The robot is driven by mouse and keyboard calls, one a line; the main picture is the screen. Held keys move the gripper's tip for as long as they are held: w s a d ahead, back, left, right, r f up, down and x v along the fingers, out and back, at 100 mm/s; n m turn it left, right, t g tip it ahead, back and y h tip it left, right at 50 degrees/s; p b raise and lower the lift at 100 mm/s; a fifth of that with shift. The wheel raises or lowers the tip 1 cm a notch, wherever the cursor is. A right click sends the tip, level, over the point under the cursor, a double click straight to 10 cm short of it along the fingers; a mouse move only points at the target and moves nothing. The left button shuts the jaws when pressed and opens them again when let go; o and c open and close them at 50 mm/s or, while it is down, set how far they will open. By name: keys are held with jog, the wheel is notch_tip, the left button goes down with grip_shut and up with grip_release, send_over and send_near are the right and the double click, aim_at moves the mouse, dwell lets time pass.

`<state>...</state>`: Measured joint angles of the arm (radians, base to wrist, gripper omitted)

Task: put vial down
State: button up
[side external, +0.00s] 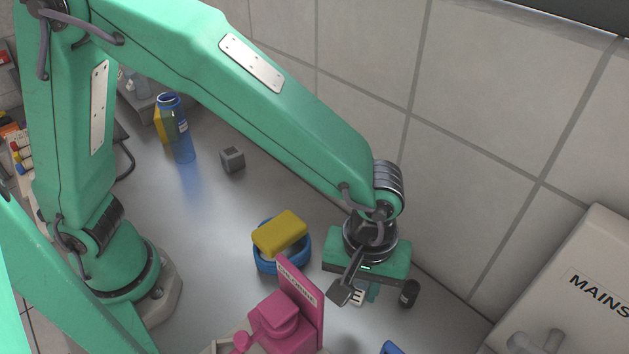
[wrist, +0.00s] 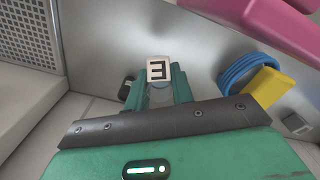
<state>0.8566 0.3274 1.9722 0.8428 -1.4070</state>
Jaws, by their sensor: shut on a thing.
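My gripper (side external: 370,291) points down over the grey bench at the right, close to the wall. In the wrist view my gripper (wrist: 159,84) has its two green fingers closed on the vial (wrist: 160,97), of which only a pale, clear part shows between them. A white square tag with a black E (wrist: 159,69) shows at the fingertips; the same tag (side external: 357,297) shows beside the fingers in the side view. The vial is mostly hidden by the fingers and tag. I cannot tell whether its base touches the bench.
A small black cylinder (side external: 409,294) stands just right of my gripper. A pink stand (side external: 301,305) is at the front left. A yellow block (side external: 280,233) rests on a blue ring (side external: 268,261). A grey cube (side external: 232,160) and blue bottle (side external: 181,140) stand farther back.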

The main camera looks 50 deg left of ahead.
jog(key=shift+f, duration=3.7)
jog(key=shift+f, duration=0.1)
jog(key=o, duration=1)
jog(key=shift+c, duration=0.2)
notch_tip(320, 180, up, 12)
jog(key=shift+r, duration=0.15)
